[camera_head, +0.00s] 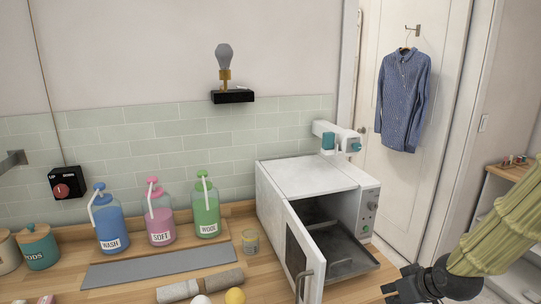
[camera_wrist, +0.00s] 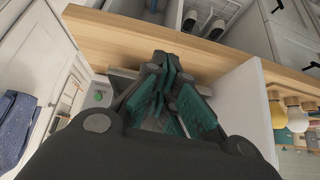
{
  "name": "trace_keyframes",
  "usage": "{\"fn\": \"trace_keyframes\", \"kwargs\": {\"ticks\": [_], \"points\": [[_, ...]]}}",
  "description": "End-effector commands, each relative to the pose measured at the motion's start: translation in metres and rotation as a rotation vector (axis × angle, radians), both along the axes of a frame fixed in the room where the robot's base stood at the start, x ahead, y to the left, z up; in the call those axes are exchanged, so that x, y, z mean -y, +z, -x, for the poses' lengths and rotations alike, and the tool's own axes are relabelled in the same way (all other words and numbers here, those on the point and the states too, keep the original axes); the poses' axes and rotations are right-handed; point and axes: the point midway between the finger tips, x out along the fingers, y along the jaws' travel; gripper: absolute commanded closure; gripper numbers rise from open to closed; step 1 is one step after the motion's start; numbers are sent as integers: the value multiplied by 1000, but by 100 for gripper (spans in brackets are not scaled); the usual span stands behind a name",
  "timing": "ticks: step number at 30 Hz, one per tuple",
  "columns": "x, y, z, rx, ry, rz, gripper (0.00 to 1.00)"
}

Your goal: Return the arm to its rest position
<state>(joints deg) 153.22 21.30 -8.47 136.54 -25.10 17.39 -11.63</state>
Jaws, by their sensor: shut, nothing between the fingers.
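My gripper (camera_head: 394,290) is at the lower right of the head view, just right of the open white oven-like box (camera_head: 312,172) and its pulled-out dark tray (camera_head: 350,265). My yellow-green arm runs from it up to the right edge. In the wrist view my gripper (camera_wrist: 168,72) shows dark fingers with teal pads, shut with nothing between them. It is over or close to the wooden counter edge (camera_wrist: 110,35); the exact gap cannot be told.
The box's door (camera_head: 303,262) hangs open. A blue shirt (camera_head: 403,98) hangs behind.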

Motion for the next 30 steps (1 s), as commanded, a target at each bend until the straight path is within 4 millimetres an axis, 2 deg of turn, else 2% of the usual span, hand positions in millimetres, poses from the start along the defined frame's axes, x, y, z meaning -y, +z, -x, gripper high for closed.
{"fn": "trace_keyframes", "kwargs": {"ticks": [8,14,23,30], "points": [[-9,-45,15,-68,-33,-5,100],[-20,-99,39,-148,-72,-5,100],[-37,-180,88,-275,-139,2,100],[-49,-239,138,-374,-189,17,100]]}}
